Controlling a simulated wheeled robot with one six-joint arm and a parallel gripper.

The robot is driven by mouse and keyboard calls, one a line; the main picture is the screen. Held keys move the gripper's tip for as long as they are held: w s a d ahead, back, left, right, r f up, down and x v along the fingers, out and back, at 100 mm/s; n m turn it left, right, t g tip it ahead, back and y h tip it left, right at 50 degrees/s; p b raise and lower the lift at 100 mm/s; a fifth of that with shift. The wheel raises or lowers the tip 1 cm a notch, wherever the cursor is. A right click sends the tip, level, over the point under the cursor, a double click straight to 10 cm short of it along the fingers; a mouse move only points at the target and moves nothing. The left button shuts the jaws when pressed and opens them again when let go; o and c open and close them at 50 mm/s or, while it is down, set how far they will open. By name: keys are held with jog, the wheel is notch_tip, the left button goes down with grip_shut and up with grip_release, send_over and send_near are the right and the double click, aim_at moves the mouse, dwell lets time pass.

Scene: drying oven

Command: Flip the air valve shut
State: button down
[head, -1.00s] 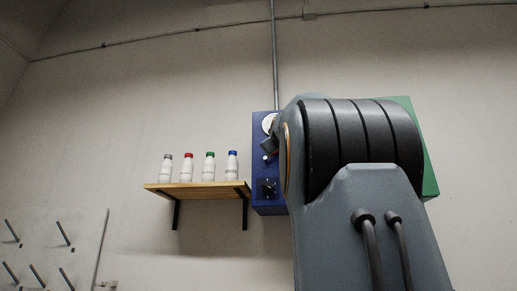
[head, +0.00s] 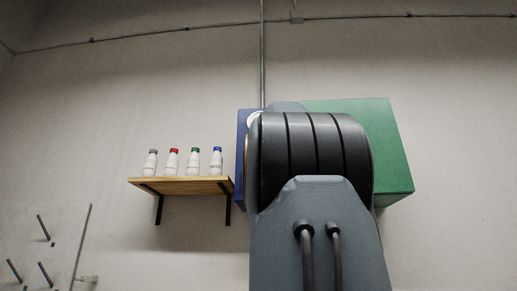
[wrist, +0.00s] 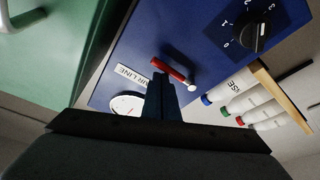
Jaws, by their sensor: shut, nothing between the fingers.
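The air valve (wrist: 171,68) shows in the wrist view as a short red lever on a blue panel (wrist: 188,28), next to a white label reading partly "R LINE". A small pale round part sits at the lever's right end. My gripper (wrist: 161,82) is shut and empty, its fingertips close to the lever's lower side. I cannot tell whether they touch it. In the head view my arm hides the gripper, the valve and most of the blue panel (head: 242,130).
A round gauge (wrist: 125,103) sits beside my fingers, and a black dial knob (wrist: 253,32) is at the upper right. The green oven (head: 392,150) stands right of my arm. A wooden shelf (head: 185,187) with several white bottles is on the left.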

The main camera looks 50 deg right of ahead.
jog(key=shift+d+f, duration=0.1)
jog(key=shift+f, duration=0.35)
dwell(0.3)
notch_tip(320, 180, up, 5)
jog(key=p, duration=0.4)
jog(key=w+a+b+v, duration=0.1)
jog(key=b+v, duration=0.3)
jog(key=v, duration=0.6)
jog(key=shift+f, duration=0.35)
jog(key=shift+a, duration=0.15)
jog(key=shift+w, duration=0.1)
